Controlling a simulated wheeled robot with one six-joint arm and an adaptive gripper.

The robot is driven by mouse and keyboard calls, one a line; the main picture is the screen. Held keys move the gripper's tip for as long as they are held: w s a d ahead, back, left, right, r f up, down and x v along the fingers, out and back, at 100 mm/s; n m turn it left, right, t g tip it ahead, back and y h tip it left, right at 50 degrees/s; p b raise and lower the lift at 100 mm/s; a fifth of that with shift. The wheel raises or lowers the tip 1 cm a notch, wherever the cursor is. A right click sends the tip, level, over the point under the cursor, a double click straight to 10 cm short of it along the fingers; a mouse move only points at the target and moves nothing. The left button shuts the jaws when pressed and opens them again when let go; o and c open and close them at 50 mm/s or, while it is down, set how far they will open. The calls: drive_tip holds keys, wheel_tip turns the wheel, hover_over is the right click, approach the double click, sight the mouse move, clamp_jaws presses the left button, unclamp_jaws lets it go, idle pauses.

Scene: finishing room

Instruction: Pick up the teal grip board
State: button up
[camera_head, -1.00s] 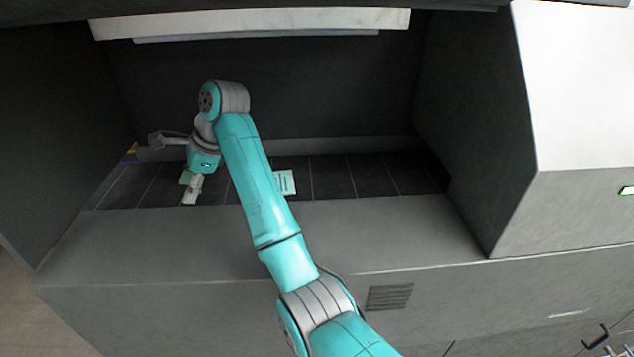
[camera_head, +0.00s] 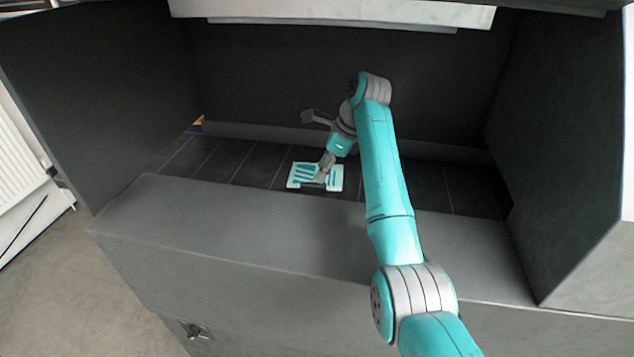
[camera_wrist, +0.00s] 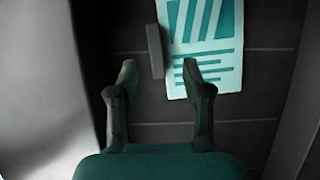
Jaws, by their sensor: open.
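The teal grip board (camera_head: 298,182) lies flat on the dark slatted floor of the booth in the head view, a pale plate with teal stripes. It also shows in the wrist view (camera_wrist: 205,75) at upper right, its top cut off by the frame. A grey upright bar (camera_wrist: 155,50) stands along its left edge there. My gripper (camera_head: 321,178) is over the board in the head view and hides part of it. In the wrist view my gripper (camera_wrist: 159,68) is open and empty. The grey bar lies ahead between its fingertips; the right fingertip overlaps the board's left side.
The booth has a raised grey front ledge (camera_head: 250,225), dark side walls and a back wall (camera_head: 270,75). A pale hood light (camera_head: 330,12) hangs above. Slatted floor (camera_head: 215,160) is clear left of the board. A small yellow and blue item (camera_head: 197,121) sits at the back-left corner.

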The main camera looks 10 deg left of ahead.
sight(312, 184)
drive_tip(key=x, duration=0.4)
drive_tip(key=shift+s+a+r, duration=0.1)
drive_tip(key=shift+s+a, duration=0.2)
drive_tip(key=shift+a+f, duration=0.2)
drive_tip(key=shift+f, duration=0.35)
clamp_jaws()
